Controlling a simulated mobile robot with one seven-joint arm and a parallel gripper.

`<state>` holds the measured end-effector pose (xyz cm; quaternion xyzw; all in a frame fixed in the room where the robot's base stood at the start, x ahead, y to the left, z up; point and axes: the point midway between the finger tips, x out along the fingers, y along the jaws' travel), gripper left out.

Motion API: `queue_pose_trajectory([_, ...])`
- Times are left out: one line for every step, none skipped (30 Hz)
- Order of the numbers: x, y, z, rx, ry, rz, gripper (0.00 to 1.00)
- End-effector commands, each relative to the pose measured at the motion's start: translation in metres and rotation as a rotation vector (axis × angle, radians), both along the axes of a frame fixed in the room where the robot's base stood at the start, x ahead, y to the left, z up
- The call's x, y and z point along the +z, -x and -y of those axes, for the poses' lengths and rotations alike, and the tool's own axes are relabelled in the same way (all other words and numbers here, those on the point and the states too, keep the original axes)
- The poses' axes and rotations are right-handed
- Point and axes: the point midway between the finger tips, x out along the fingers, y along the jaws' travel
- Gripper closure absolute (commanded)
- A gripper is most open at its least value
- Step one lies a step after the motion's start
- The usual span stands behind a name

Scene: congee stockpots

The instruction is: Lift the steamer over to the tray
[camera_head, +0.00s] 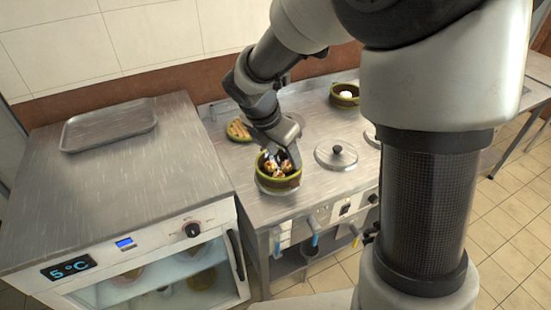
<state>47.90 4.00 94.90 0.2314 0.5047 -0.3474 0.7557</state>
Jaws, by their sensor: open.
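The steamer (279,183) is a round, olive-green basket with several brownish pieces of food in it. It stands upright on a round lid or burner top near the front of the metal stove counter. My gripper (277,160) is open and reaches down at the steamer's far side and opening. The fingertips are small and partly hidden, and I cannot tell whether they touch the rim. The tray (109,126) is a shallow, empty grey metal tray. It lies on top of the refrigerated cabinet at the left, away from my gripper.
A round lid with a black knob (336,156) lies right of the steamer. A green bowl with a white item (345,95) stands behind. Another round container (239,129) stands behind left. The cabinet top (115,195) is clear in front of the tray.

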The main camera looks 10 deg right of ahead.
Motion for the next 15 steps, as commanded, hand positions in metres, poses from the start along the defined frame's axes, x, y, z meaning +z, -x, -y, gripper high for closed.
queue_pose_trajectory([-0.017,-0.002,0.004,-0.003,0.0,-0.005,0.49])
queue_pose_trajectory([-0.023,-0.004,0.006,-0.004,-0.001,-0.004,0.49])
queue_pose_trajectory([-0.031,-0.006,0.009,-0.005,0.001,-0.004,0.49])
queue_pose_trajectory([-0.037,-0.007,0.011,-0.004,0.001,-0.004,0.49])
queue_pose_trajectory([-0.043,-0.009,0.013,-0.003,0.0,-0.004,0.49])
queue_pose_trajectory([-0.051,-0.011,0.015,-0.004,-0.001,-0.004,0.49])
queue_pose_trajectory([-0.056,-0.013,0.017,-0.004,0.0,-0.003,0.49])
queue_pose_trajectory([-0.061,-0.014,0.019,-0.004,0.0,-0.003,0.49])
queue_pose_trajectory([-0.066,-0.016,0.021,-0.006,-0.001,-0.002,0.49])
queue_pose_trajectory([-0.07,-0.017,0.022,-0.006,-0.001,-0.002,0.49])
queue_pose_trajectory([-0.073,-0.018,0.023,-0.006,-0.001,-0.002,0.49])
queue_pose_trajectory([-0.076,-0.019,0.024,-0.004,-0.001,-0.002,0.49])
queue_pose_trajectory([-0.078,-0.02,0.025,-0.004,-0.001,0.0,0.49])
queue_pose_trajectory([-0.079,-0.021,0.025,-0.004,-0.001,0.0,0.49])
queue_pose_trajectory([-0.08,-0.021,0.026,-0.004,-0.001,0.0,0.49])
